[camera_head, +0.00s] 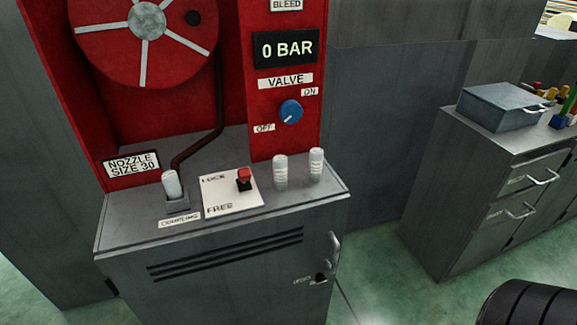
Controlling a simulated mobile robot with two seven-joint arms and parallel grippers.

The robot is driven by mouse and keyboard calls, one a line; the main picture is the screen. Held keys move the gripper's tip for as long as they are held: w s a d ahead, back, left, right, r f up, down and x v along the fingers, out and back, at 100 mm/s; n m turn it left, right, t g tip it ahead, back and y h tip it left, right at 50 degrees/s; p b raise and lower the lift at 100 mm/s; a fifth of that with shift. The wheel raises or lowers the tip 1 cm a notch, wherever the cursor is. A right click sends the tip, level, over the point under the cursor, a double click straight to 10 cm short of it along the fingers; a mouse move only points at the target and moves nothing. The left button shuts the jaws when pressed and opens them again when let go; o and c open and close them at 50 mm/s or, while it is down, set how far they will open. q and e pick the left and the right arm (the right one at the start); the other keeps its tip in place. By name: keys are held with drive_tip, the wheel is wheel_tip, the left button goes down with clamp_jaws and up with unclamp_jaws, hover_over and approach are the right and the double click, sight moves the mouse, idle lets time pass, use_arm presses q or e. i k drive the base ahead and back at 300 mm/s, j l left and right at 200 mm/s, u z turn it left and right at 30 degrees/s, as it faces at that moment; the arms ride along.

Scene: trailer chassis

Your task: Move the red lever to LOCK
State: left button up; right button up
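The red lever (244,175) has a red knob on a short dark base. It stands on a white plate (222,197) on top of a grey cabinet. The plate reads LOCK (213,178) at its upper left and FREE (220,208) at its lower left. The knob is at the plate's upper right, roughly level with the word LOCK. I cannot tell from here which position the lever is set to. Neither of my grippers is in view, and nothing touches the lever.
A white-topped nozzle (172,186) stands in a holder left of the plate, and two pale cylinders (280,171) stand right of it. Behind are a red hose reel (146,40) and a blue valve knob (291,111). A grey box (502,106) sits on the right cabinet.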

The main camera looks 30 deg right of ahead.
sight(244, 174)
drive_tip(key=z, duration=0.75)
